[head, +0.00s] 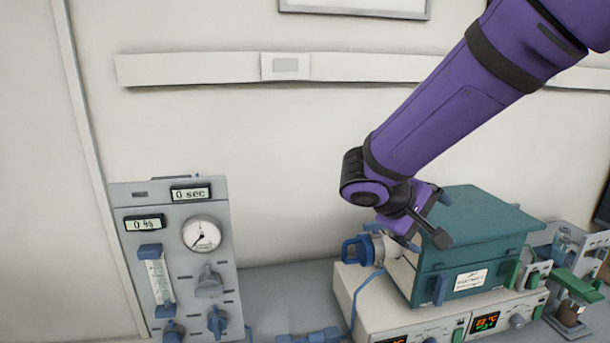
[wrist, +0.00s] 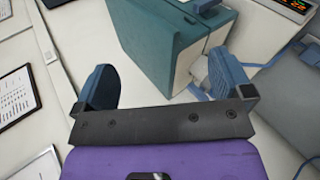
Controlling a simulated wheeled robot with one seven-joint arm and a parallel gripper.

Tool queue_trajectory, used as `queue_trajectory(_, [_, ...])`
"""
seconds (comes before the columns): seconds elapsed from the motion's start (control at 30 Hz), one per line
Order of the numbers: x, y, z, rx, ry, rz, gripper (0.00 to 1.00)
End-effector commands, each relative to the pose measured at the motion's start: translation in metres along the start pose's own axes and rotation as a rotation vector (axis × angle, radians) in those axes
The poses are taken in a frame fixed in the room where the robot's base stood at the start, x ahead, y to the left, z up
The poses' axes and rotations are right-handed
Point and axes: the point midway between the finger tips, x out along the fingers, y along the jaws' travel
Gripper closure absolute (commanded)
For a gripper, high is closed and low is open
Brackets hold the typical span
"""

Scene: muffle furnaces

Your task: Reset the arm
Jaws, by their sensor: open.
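My purple arm reaches in from the upper right in the head view. My gripper (head: 405,230) is in front of the left side of the teal muffle furnace (head: 478,235), partly hidden by my own wrist. In the wrist view my gripper (wrist: 165,85) has its two blue fingers wide apart with nothing between them. The furnace (wrist: 165,40) shows beyond the fingers, with a pale side and a blue fitting near the right finger. I cannot tell whether the gripper touches the furnace.
A grey gas panel (head: 175,262) with a gauge, knobs and displays stands at the left. A white control base (head: 440,318) is under the furnace. Glassware and green clamps (head: 565,285) are at the right. A blue hose (head: 358,298) runs in front.

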Motion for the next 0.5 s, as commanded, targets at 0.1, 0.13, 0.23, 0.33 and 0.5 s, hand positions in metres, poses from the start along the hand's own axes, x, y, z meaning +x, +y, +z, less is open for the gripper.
queue_trajectory(0.1, [0.003, 0.021, 0.035, 0.063, -0.036, -0.112, 0.02])
queue_trajectory(0.13, [0.003, 0.025, 0.044, 0.078, -0.041, -0.14, 0.02])
queue_trajectory(0.23, [0.002, 0.036, 0.071, 0.129, -0.054, -0.235, 0.02])
queue_trajectory(0.33, [0.0, 0.043, 0.097, 0.181, -0.053, -0.327, 0.02])
queue_trajectory(0.5, [-0.008, 0.051, 0.137, 0.278, -0.021, -0.475, 0.02])
